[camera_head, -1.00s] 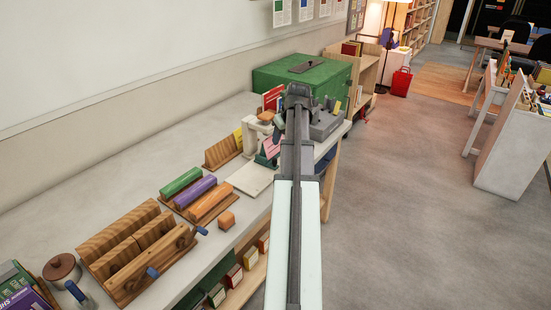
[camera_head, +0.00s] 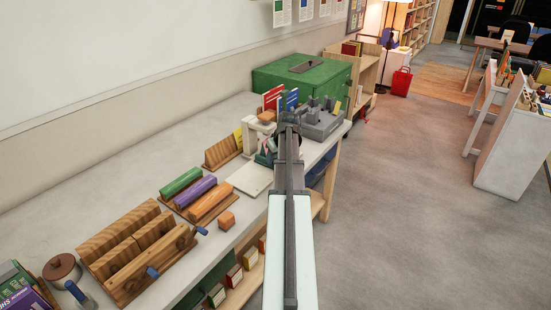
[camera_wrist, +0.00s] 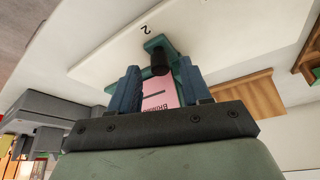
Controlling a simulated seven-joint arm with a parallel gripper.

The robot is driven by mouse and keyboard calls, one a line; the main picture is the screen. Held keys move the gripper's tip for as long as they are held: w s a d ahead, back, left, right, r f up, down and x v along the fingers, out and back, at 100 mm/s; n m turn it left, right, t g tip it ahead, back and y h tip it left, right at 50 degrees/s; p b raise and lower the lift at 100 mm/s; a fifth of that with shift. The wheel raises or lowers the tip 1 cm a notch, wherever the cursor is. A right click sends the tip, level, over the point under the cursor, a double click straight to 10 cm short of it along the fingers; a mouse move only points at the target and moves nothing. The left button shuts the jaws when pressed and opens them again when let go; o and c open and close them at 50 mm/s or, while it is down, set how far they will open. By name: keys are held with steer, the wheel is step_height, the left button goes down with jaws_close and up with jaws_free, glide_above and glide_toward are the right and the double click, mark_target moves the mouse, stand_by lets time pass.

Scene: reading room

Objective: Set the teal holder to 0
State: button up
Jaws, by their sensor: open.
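The teal holder (camera_wrist: 158,42) shows in the wrist view with a dark round knob (camera_wrist: 159,62) and a pink card (camera_wrist: 157,92) with print on it. It stands on a white board (camera_wrist: 105,52) that bears a digit looking like an upturned 2 (camera_wrist: 146,30). In the head view, the holder (camera_head: 263,159) is small and partly hidden by my arm, near the white board (camera_head: 247,181). My gripper (camera_wrist: 160,80) is open, its blue fingers to either side of the card and knob in the picture. Contact cannot be told. No 0 mark is visible.
A grey device (camera_head: 323,125) stands right of my gripper, and a green box (camera_head: 300,78) behind it. The counter's wall side is bare.

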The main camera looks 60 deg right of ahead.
steer(key=shift+w+f, duration=0.1)
steer(key=shift+f, duration=0.25)
jaws_close()
stand_by(0.3)
